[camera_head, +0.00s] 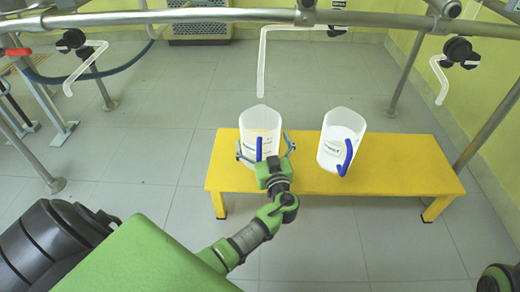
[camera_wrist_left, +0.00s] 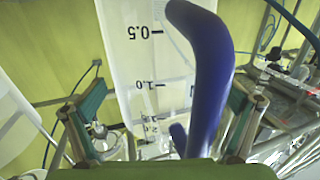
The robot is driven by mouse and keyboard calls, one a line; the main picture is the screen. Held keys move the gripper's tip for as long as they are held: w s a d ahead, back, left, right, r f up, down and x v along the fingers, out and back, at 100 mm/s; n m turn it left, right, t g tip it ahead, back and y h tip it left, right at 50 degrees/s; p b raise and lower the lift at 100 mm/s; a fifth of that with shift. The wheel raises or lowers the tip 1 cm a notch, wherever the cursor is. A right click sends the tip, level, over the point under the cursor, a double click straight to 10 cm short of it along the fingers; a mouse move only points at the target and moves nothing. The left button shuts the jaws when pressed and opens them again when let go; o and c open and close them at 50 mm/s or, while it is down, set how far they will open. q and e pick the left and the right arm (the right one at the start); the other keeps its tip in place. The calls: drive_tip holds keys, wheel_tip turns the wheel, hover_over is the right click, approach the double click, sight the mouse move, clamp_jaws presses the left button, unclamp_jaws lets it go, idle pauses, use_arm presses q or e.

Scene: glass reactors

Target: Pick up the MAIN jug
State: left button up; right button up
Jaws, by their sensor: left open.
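Two white jugs with blue handles stand upright on a yellow bench. I cannot read the printed labels well enough to tell which is MAIN. The left jug (camera_head: 260,122) has my left gripper (camera_head: 265,153) at its front. The gripper's fingers are open and spread on both sides of the blue handle (camera_head: 258,148). In the left wrist view, the jug's scaled wall (camera_wrist_left: 135,60) and the blue handle (camera_wrist_left: 205,75) lie between the open fingers of the gripper (camera_wrist_left: 160,120); contact cannot be told. The right jug (camera_head: 335,150) stands apart. My right gripper is not in view.
The yellow bench (camera_head: 400,180) has bare room at its right end. A metal rail (camera_head: 200,17) crosses above, with a pale bent tube (camera_head: 262,65) hanging down near the left jug. Metal posts stand at both sides.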

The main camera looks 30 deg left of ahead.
use_arm(q)
drive_tip(key=c, duration=1.2)
drive_tip(key=shift+r, duration=0.1)
